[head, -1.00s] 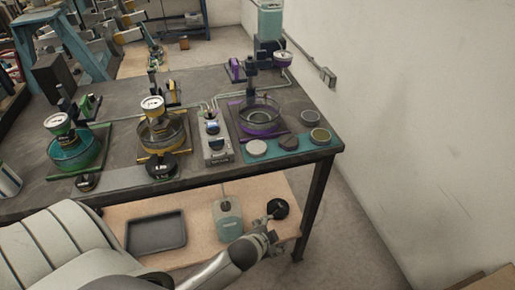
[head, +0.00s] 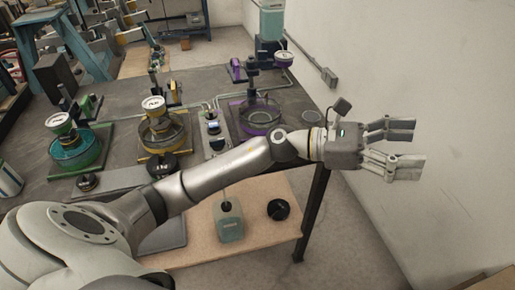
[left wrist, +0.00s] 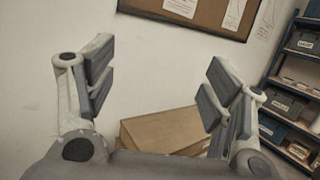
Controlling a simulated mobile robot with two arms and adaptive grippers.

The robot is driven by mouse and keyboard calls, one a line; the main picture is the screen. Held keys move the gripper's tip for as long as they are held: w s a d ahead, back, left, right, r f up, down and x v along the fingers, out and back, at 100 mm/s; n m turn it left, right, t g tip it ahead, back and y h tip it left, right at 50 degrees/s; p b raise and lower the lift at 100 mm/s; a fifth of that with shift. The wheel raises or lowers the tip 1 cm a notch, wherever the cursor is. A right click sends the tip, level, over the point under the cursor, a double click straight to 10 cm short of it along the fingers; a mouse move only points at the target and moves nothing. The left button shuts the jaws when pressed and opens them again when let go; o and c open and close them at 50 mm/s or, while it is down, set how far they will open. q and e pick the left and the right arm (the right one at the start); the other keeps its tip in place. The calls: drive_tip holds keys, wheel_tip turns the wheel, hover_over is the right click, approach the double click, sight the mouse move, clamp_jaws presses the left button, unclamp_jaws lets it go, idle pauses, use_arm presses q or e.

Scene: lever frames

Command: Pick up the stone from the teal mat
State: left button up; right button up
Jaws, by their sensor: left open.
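The teal mat and the stone are hidden behind my left forearm in the head view, at the right front corner of the bench. My left gripper (head: 405,150) is open and empty, out past the bench's right edge, with its fingers pointing right toward the wall. In the left wrist view its spread fingers (left wrist: 160,92) have only the wall and a cardboard box beyond them. My right gripper is not in view.
The dark bench (head: 110,95) holds a green station (head: 80,148), a yellow station (head: 163,135) and a purple station (head: 256,115). A grey control box (head: 214,135) stands between the last two. The wooden lower shelf (head: 262,240) holds a teal bottle (head: 229,222). A cardboard box (left wrist: 165,130) lies beyond.

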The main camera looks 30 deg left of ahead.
use_arm(q)
drive_tip(key=w+a+f+m+g+y, duration=0.2)
drive_tip(key=a+f+m+g+y, duration=0.3)
drive_tip(key=a+f+m+y, duration=0.6)
drive_tip(key=a+r+m+g+y, duration=0.15)
drive_tip(key=a+y, duration=0.25)
drive_tip(key=a, duration=0.7)
drive_tip(key=a+r+m+y, duration=0.2)
drive_tip(key=a+y, duration=0.3)
drive_tip(key=a, duration=0.6)
wheel_tip(320, 180, down, 5)
drive_tip(key=shift+r+p, duration=0.15)
drive_tip(key=shift+p, duration=0.15)
drive_tip(key=shift+d+f+p, duration=0.15)
drive_tip(key=shift+f+p, duration=0.25)
drive_tip(key=shift+f, duration=1.1)
drive_tip(key=shift+d+f+p, duration=0.15)
drive_tip(key=shift+f+p, duration=0.25)
drive_tip(key=shift+f, duration=1.05)
drive_tip(key=c, duration=1.1)
